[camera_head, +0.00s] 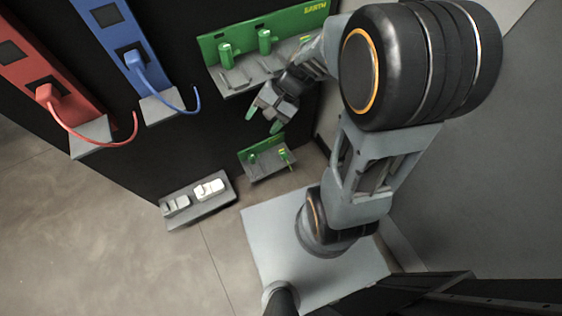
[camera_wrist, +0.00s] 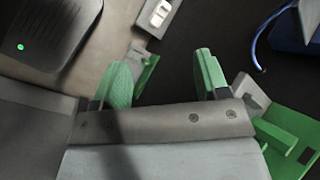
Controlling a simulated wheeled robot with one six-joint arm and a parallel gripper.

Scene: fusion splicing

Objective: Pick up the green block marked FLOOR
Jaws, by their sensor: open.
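I cannot read the word FLOOR on any block. Two upright green blocks, a left one (camera_head: 226,56) and a right one (camera_head: 265,42), stand on the upper grey shelf with a tall green back panel (camera_head: 209,48). A smaller green-backed shelf (camera_head: 270,174) lower down holds a small green piece (camera_head: 253,158) and a yellow-green piece (camera_head: 285,156). My gripper (camera_head: 263,120) is open, in front of the wall between the two shelves. In the wrist view its green-tipped fingers (camera_wrist: 165,82) are apart with nothing held. Part of a green-and-grey shelf (camera_wrist: 148,72) shows beyond and between them.
A red panel (camera_head: 22,55) and a blue panel (camera_head: 115,22) with cables hang at left. A grey shelf (camera_head: 200,204) with white pieces (camera_head: 209,188) is lower on the wall. In the wrist view, a green panel (camera_wrist: 278,148) lies close right of the gripper. The floor at left is clear.

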